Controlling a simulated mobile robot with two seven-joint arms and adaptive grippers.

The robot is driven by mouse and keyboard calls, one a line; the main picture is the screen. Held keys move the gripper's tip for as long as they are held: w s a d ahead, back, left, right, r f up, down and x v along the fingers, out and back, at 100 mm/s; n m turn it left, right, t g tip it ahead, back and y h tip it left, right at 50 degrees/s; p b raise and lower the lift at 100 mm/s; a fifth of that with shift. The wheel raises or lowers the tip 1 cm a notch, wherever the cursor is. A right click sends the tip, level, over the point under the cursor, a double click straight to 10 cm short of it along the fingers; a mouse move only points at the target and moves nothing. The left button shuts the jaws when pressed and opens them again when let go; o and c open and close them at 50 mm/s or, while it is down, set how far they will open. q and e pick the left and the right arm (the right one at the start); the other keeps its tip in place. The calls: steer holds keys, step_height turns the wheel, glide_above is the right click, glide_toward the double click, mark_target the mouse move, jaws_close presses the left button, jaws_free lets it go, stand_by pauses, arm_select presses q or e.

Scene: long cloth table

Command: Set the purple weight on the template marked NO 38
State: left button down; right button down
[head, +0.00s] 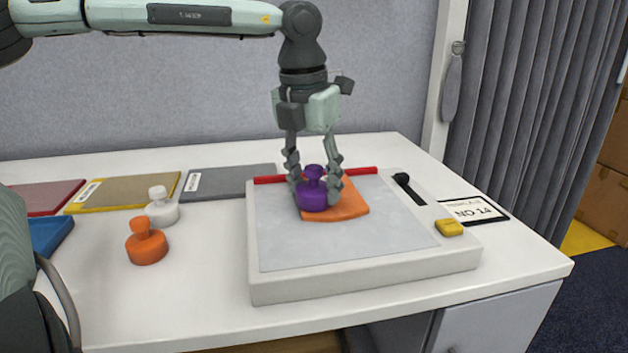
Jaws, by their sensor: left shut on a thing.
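The purple weight (313,194) is upright at the orange template (350,208), over its left part. I cannot tell whether its base rests on the template or hangs just above it. My left gripper (315,184) comes down from above and is shut on the purple weight. The orange template lies on the pale board (300,247), and I see no number on it. My right gripper is not in view.
An orange weight (147,243) and a white weight (162,207) stand left of the board. A red bar (270,180), a black tool (409,188) and a yellow block (449,228) lie on the board. Several coloured slabs, including a grey one (228,182), lie at the back left.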

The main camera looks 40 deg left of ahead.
mark_target(308, 191)
arm_select(q)
steer(key=c, duration=0.7)
jaws_free()
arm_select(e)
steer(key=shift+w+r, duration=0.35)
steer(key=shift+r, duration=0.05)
arm_select(q)
steer(key=shift+r, duration=0.1)
step_height(308, 191, up, 2)
steer(key=shift+s+r, duration=0.1)
steer(key=shift+r, duration=0.15)
step_height(308, 191, up, 9)
steer(key=s, duration=0.1)
steer(key=shift+s+r, duration=0.2)
steer(key=shift+s, duration=0.1)
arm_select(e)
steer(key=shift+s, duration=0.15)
